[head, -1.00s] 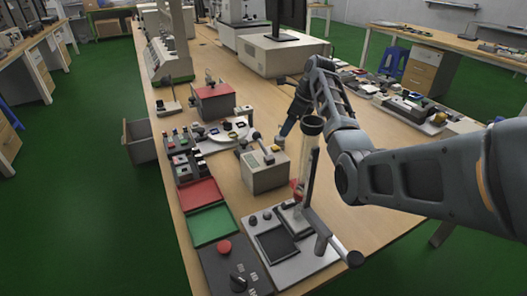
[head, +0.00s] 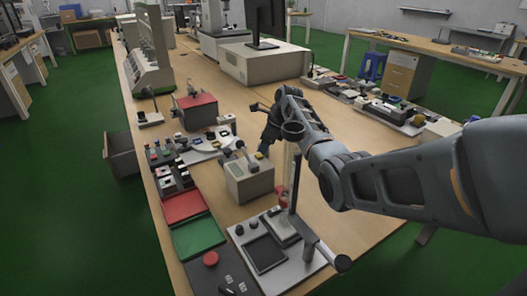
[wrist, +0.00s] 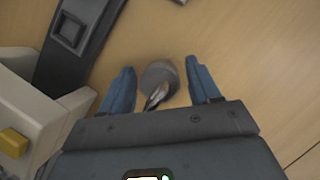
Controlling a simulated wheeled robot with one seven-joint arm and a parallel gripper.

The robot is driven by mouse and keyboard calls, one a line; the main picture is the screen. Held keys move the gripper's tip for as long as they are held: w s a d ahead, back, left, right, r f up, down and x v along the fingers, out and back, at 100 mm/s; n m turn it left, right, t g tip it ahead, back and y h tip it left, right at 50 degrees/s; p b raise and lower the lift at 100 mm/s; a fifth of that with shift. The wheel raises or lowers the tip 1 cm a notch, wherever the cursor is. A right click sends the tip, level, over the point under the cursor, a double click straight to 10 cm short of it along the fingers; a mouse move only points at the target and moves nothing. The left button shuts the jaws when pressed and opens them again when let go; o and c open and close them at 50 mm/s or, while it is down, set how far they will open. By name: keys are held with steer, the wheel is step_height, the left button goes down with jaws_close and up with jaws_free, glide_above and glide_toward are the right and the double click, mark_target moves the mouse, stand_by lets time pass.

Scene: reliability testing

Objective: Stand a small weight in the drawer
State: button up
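A small grey weight (wrist: 158,78), round with a narrower shiny part, is on the wooden bench in the wrist view. My gripper (wrist: 160,78) is open, with one blue finger on each side of the weight and a gap to both. In the head view my gripper (head: 267,142) is low over the bench, behind the beige box; the weight cannot be made out there. The drawer (head: 121,157) is a grey open box sticking out from the bench's left side. Its inside is only partly visible.
The beige box with a yellow button (head: 249,178) stands close to my gripper and shows at the left in the wrist view (wrist: 35,115). A stand with a clear tube (head: 290,165) is in front. Trays and small parts line the bench's left edge.

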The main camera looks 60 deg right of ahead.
jaws_close()
stand_by(0.3)
steer(key=shift+r, duration=0.1)
